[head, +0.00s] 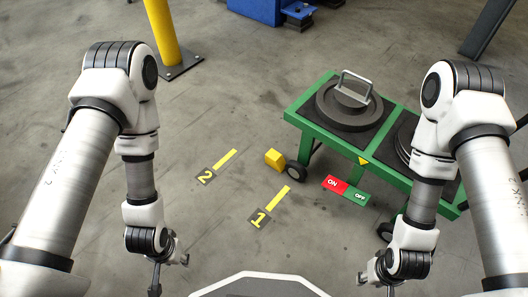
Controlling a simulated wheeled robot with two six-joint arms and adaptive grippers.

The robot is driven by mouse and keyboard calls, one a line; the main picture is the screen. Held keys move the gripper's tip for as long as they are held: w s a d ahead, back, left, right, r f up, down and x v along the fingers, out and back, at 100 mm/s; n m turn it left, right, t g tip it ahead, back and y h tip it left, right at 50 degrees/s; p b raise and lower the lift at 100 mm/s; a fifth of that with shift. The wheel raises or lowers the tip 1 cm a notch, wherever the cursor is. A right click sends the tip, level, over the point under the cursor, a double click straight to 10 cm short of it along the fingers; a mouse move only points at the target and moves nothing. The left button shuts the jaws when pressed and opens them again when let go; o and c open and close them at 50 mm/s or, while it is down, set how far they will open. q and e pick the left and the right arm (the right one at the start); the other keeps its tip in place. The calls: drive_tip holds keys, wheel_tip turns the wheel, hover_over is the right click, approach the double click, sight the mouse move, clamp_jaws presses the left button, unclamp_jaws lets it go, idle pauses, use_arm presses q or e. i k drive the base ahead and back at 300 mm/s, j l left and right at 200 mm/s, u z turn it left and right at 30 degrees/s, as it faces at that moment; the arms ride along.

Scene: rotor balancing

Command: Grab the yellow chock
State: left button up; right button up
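The yellow chock (274,158) is a small block on the concrete floor. It sits beside the dark wheel (292,174) of the green cart, at the cart's left end. My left gripper (171,277) is at the lower left, well apart from the chock, with its fingers spread and nothing between them. My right gripper (376,284) is at the bottom right, also apart from the chock, its fingers spread and empty. The lowest parts of both grippers are near the bottom edge of the picture.
The green cart (312,114) carries dark discs, one with a metal handle (354,87). A red and green ON/OFF plate (346,191) is left of my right forearm. Yellow floor marks 2 (224,160) and 1 (276,199) lie nearby. A yellow post (162,32) stands at the back left.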

sight(274, 160)
drive_tip(key=i+j+z, duration=0.1)
drive_tip(key=z, duration=0.35)
drive_tip(key=i+j+z, duration=0.1)
drive_tip(key=j+z, duration=0.15)
drive_tip(key=z, duration=0.2)
drive_tip(key=j+z, duration=0.25)
drive_tip(key=z, duration=0.2)
drive_tip(key=i+j+z, duration=0.15)
drive_tip(key=j, duration=0.7)
drive_tip(key=j+z, duration=0.2)
drive_tip(key=j, duration=0.65)
